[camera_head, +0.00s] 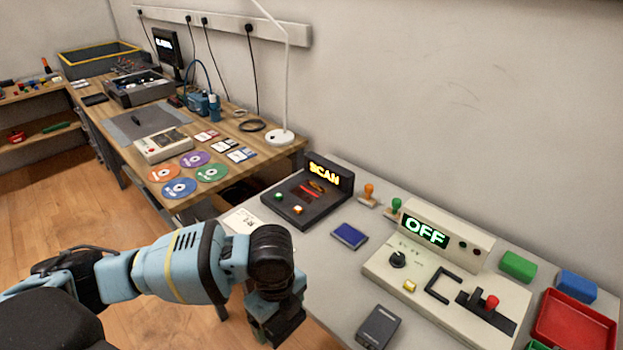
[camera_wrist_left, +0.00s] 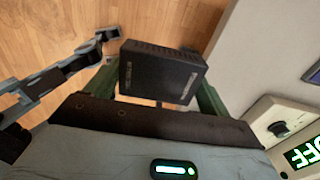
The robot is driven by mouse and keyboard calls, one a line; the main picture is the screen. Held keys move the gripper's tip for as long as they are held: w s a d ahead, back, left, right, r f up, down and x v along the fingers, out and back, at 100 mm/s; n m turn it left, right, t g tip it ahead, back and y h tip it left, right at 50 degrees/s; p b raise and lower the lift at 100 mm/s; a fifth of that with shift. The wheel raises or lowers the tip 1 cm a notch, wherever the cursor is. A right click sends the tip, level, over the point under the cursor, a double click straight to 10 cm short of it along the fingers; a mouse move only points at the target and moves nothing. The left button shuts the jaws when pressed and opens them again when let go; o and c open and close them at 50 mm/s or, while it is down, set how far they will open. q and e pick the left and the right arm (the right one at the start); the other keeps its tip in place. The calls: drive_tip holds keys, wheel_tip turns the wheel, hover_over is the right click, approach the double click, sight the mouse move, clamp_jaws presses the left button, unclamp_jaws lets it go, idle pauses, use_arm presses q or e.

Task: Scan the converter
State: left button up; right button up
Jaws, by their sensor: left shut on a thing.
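My left gripper (camera_head: 275,312) is over the near left edge of the grey table and points downward. In the left wrist view its green fingers (camera_wrist_left: 158,88) are shut on a black box (camera_wrist_left: 150,62) with two pale strips on its face; it may be the converter, but I see no label. The scanner (camera_head: 305,200) is a dark unit on the grey table, with a lit orange SCAN sign, a red strip and small coloured buttons. It stands beyond and apart from my gripper.
A dark grey box (camera_head: 377,327) and a blue flat block (camera_head: 349,236) lie on the table (camera_head: 325,262). A cream panel (camera_head: 440,290) with a green OFF display stands right of them. A red tray (camera_head: 572,325) is at the far right.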

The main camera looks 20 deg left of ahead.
use_arm(q)
drive_tip(key=shift+r+n, duration=0.7)
drive_tip(key=shift+n, duration=0.4)
drive_tip(key=r+n, duration=0.2)
drive_tip(key=n, duration=0.2)
drive_tip(key=r+n, duration=0.3)
drive_tip(key=n, duration=0.2)
drive_tip(key=s+r+n, duration=0.1)
drive_tip(key=r+n, duration=0.1)
drive_tip(key=n, duration=0.3)
drive_tip(key=shift+r, duration=0.25)
drive_tip(key=r+n, duration=0.1)
drive_tip(key=n, duration=0.1)
drive_tip(key=s+r+n, duration=0.1)
drive_tip(key=n, duration=0.2)
drive_tip(key=shift+r, duration=0.2)
drive_tip(key=shift+w, duration=0.15)
